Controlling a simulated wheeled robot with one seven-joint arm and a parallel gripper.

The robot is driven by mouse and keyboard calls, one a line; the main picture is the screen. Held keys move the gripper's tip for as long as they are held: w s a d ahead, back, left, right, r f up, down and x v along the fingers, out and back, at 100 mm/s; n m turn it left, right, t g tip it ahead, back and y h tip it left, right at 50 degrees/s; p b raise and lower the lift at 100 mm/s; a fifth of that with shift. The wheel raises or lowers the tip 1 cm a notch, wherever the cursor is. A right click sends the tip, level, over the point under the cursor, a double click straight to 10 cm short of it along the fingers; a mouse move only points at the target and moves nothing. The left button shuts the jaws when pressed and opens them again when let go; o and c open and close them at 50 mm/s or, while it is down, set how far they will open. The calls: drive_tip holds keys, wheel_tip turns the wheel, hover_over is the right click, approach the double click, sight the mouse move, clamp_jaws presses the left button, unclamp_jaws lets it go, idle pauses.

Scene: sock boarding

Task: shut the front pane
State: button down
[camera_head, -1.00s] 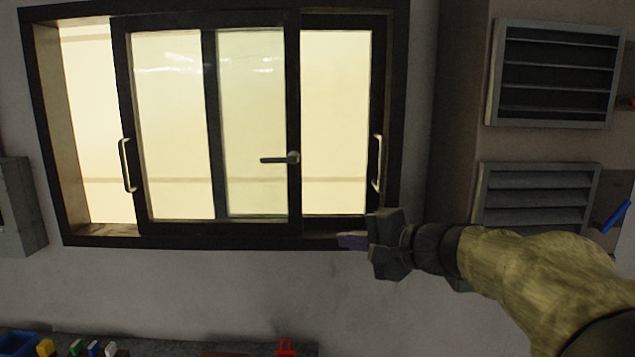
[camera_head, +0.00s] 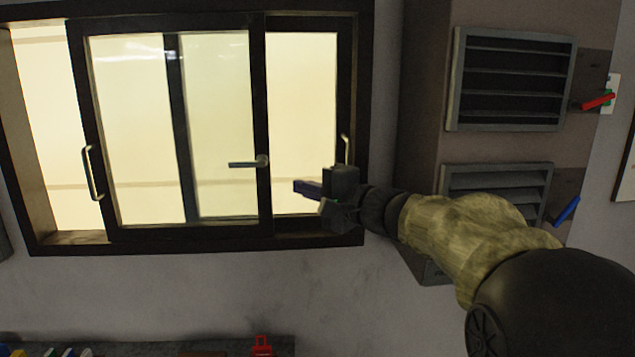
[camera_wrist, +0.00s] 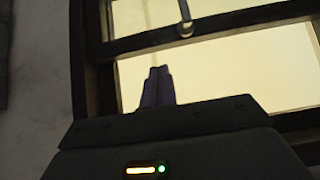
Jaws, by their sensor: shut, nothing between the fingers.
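The window shows two overlapping sliding panes. The front pane (camera_head: 137,130) has a pale handle (camera_head: 92,173) on its left stile and a grey lever (camera_head: 250,162) on its right stile. An open gap lies between its left stile and the window frame's left side. The rear pane (camera_head: 305,90) shows to the right, with its own handle (camera_head: 345,150). My gripper (camera_head: 300,187) is shut and empty before the rear pane's lower glass, right of the lever. In the wrist view its closed fingers (camera_wrist: 157,75) point towards bright glass. Contact cannot be told.
The dark window frame (camera_head: 190,245) surrounds the panes. Two louvred vents (camera_head: 512,80) are on the wall at right, with red (camera_head: 598,101) and blue (camera_head: 567,212) levers beside them. A ledge with small coloured items (camera_head: 262,345) is below. The wall under the window is clear.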

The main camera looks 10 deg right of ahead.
drive_tip(key=p+x, duration=0.2)
drive_tip(key=x, duration=0.2)
drive_tip(key=shift+w+a+r, duration=0.1)
drive_tip(key=shift+r, duration=0.1)
drive_tip(key=shift+w+a+f, duration=0.2)
drive_tip(key=shift+w+a, duration=0.15)
drive_tip(key=shift+w, duration=0.05)
